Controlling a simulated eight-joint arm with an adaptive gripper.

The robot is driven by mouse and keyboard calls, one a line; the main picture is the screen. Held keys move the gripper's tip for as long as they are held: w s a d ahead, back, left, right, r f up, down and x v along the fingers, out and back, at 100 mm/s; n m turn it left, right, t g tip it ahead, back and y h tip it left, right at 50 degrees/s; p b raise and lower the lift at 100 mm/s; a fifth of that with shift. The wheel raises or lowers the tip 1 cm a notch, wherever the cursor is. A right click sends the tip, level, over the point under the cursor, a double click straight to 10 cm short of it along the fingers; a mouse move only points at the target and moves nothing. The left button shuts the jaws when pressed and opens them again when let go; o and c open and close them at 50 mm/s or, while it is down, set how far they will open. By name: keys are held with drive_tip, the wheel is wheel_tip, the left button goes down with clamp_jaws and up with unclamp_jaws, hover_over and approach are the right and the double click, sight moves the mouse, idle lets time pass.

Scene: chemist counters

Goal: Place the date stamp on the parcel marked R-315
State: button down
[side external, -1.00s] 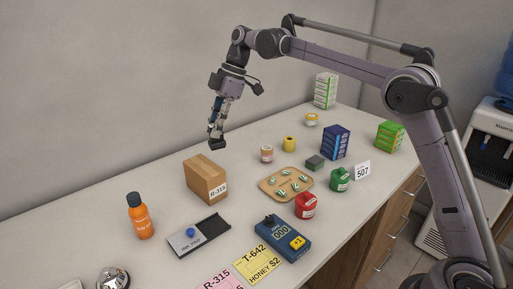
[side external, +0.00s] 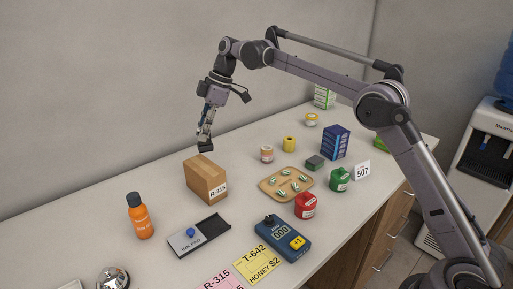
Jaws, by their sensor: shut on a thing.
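The parcel (side external: 200,178) is a brown cardboard box with a white R-315 label (side external: 217,191) on its right-facing side, standing on the counter. My gripper (side external: 206,136) points down and is shut on the date stamp (side external: 205,147), a small dark block at the fingertips. The stamp hangs just above the parcel's top, toward its back edge in the picture, with a small gap showing. Its underside is hidden.
An ink pad (side external: 199,236) lies in front of the parcel, and an orange bottle (side external: 139,216) stands to its left. A blue counter device (side external: 283,238), a wooden tray (side external: 266,188) and small jars are to the right.

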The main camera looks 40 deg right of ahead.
sight(201, 144)
drive_tip(key=shift+w+a+f, duration=0.25)
drive_tip(key=shift+a+f, duration=0.2)
drive_tip(key=shift+a, duration=0.15)
drive_tip(key=shift+f, duration=2)
drive_tip(key=shift+f, duration=0.15)
drive_tip(key=c, duration=1.2)
unclamp_jaws()
